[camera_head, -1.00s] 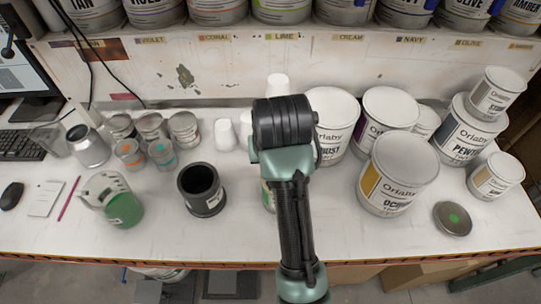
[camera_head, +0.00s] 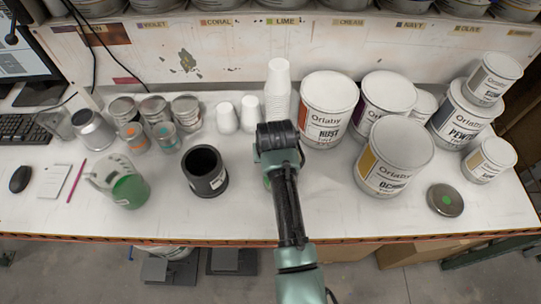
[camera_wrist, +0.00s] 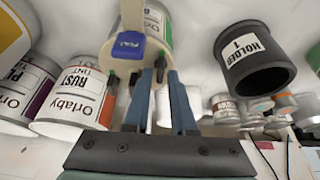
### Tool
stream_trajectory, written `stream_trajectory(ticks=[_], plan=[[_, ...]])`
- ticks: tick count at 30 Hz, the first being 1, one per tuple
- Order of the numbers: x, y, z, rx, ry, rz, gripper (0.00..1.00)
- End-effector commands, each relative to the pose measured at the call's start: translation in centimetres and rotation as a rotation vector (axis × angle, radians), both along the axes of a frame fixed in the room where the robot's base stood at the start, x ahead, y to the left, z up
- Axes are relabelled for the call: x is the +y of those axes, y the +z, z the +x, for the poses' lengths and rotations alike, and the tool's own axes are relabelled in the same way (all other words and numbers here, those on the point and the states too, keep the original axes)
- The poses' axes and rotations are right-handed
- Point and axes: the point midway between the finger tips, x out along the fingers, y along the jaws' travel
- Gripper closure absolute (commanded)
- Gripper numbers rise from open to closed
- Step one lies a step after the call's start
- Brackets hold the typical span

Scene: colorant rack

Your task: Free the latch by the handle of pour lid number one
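In the wrist view, a can (camera_wrist: 158,22) with a printed label carries a blue tab (camera_wrist: 126,46) marked PULL. Dark parts with green tips sit beside the tab. My gripper (camera_wrist: 160,76) has two blue-grey fingers, apart, with their tips near the can and just below and right of the tab. Nothing is clearly held between them; contact with the can cannot be told. In the head view my arm covers most of this can; only a green bit (camera_head: 267,182) shows left of the wrist. A number on the lid is not readable.
A black cup marked HOLDER 1 (camera_wrist: 253,58) stands to one side, left of my arm in the head view (camera_head: 206,170). A rust paint can (camera_head: 327,110) and an ochre can (camera_head: 393,158) stand right. A green-filled beaker (camera_head: 121,184) stands left. White cups (camera_head: 278,95) stand behind.

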Motion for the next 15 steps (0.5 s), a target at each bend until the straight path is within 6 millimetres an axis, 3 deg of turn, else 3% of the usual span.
stream_trajectory(ticks=[8,13,15], plan=[[0.03,-0.11,0.1,-0.001,0.0,0.0,0.76],[0.03,-0.09,0.09,-0.001,0.0,0.0,1.0],[0.03,-0.1,0.08,-0.001,0.0,0.0,1.0]])
